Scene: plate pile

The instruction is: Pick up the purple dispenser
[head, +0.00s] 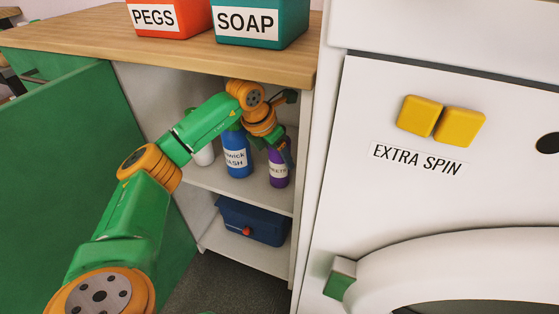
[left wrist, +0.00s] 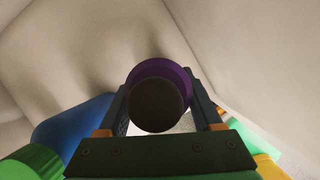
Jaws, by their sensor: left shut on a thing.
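The purple dispenser (head: 279,168) is on the upper shelf inside the open cabinet, at the right of the bottles, with a white label on its front. My left gripper (head: 282,147) reaches into the cabinet and is shut on its upper part. In the left wrist view the dispenser (left wrist: 158,72) shows from above, its dark round top between the two fingers (left wrist: 160,112). It looks upright; I cannot tell whether its base touches the shelf. My right gripper is not in view.
A blue bottle (head: 237,155) stands just left of the dispenser, and a white one (head: 204,155) further left. The cabinet's side wall (head: 303,150) is close on the right. The wooden top (head: 180,52) is above; a blue bin (head: 252,222) sits below. A white washer (head: 420,200) stands right.

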